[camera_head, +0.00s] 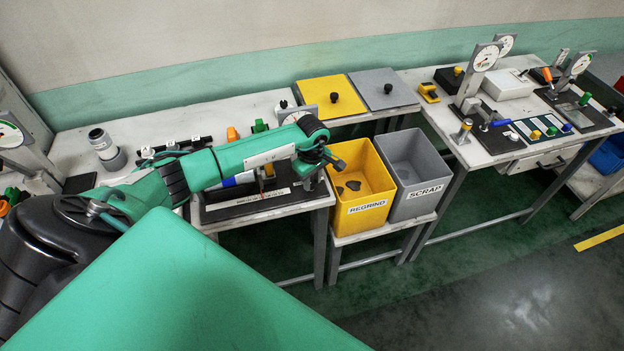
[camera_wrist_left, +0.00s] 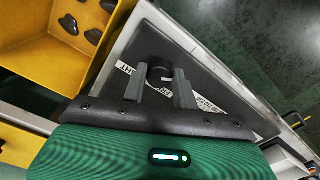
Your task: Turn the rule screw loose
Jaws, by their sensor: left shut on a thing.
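In the left wrist view, a dark round knob, seemingly the rule screw (camera_wrist_left: 158,70), sits between the two grey fingers of my left gripper (camera_wrist_left: 158,86). The fingers are shut on it. A white printed rule strip (camera_wrist_left: 205,105) passes behind the fingers over a dark board (camera_wrist_left: 205,78). In the head view, my left gripper (camera_head: 329,158) is above the right end of the bench fixture, beside the yellow bin. The screw itself is hard to make out there. The fixture's dark base (camera_head: 243,209) carries a pale strip along its front. My right gripper is not in view.
The yellow REGRIND bin (camera_head: 368,210) with dark lumps stands just right of the fixture, and the grey SCRAP bin (camera_head: 420,201) stands beside it. Yellow (camera_head: 331,97) and grey (camera_head: 383,89) lids lie behind them. A second bench (camera_head: 456,126) with dial gauges stands right.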

